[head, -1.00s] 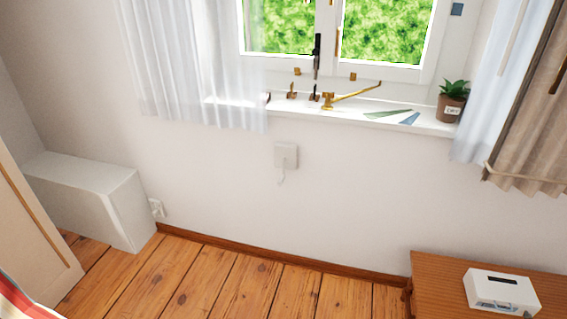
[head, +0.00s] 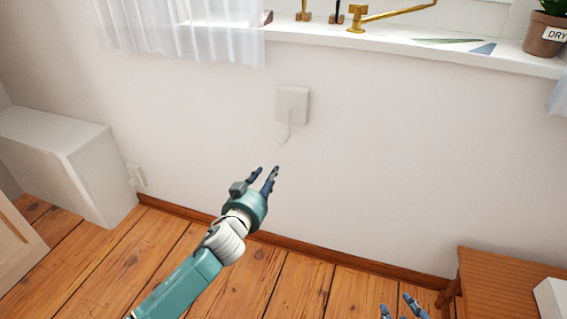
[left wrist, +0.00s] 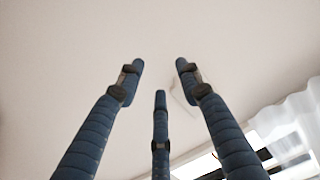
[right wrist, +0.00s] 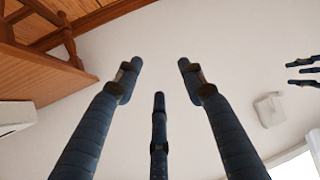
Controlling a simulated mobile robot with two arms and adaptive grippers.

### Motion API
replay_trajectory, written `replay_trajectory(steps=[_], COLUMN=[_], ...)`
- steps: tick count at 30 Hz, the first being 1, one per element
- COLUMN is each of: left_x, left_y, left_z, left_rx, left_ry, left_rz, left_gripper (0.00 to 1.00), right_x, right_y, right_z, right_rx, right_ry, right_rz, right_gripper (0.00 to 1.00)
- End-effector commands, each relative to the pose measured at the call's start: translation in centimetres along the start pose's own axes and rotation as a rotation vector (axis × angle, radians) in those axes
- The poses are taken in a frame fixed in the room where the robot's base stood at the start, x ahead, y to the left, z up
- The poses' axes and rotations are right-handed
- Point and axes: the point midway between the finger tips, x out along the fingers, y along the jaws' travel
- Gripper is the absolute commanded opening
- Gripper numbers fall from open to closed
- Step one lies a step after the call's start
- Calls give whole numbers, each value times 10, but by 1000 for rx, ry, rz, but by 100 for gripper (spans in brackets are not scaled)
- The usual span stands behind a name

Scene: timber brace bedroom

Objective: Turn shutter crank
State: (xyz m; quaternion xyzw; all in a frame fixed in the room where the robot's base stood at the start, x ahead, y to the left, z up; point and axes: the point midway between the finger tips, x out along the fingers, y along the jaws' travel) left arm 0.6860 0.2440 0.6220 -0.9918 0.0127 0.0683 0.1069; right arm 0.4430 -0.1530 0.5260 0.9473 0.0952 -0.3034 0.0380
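The shutter crank is a small white wall box (head: 292,105) with a thin white handle (head: 286,134) hanging below it, on the wall under the window sill. In the head view my left gripper (head: 266,173) is open and empty, below and a little left of the handle, apart from it. In the left wrist view its three fingers (left wrist: 159,80) are spread, and part of the crank (left wrist: 182,93) shows behind the right finger. My right gripper (head: 402,304) shows only by its fingertips at the bottom edge. In the right wrist view its fingers (right wrist: 159,80) are spread and empty; the box (right wrist: 269,110) is to their right.
The sill (head: 400,47) above holds brass fittings (head: 385,16) and a potted plant (head: 545,30). A wooden table (head: 500,285) stands at lower right. A white cabinet (head: 65,160) stands at left, with a wall socket (head: 136,175) beside it. The wall around the crank is clear.

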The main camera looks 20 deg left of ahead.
Motion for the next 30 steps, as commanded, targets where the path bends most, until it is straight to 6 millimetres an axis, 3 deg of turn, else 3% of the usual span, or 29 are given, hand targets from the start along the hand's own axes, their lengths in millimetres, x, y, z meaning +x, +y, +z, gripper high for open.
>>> replay_trajectory(steps=[3, 7, 14, 24, 30], left_x=[-1, -2, 24, 81, 98], left_y=[1, 0, -1, 0, 0], left_z=[-34, -55, -64, -70, -72], left_rx=[-9, -15, -15, -15, -15], left_ry=[97, 139, 146, 142, 142], left_rz=[-4, -6, -8, -7, -5], left_gripper=[36, 36, 36, 36, 36], right_x=[-15, -26, -28, -44, -55], right_y=[0, 0, -4, -12, -15], right_z=[-18, -33, -62, -129, -152], right_rx=[0, 0, -1, 0, 1], right_ry=[63, 95, 211, 505, 612], right_rz=[1, 0, -7, -24, -31], right_gripper=[40, 40, 40, 40, 40])
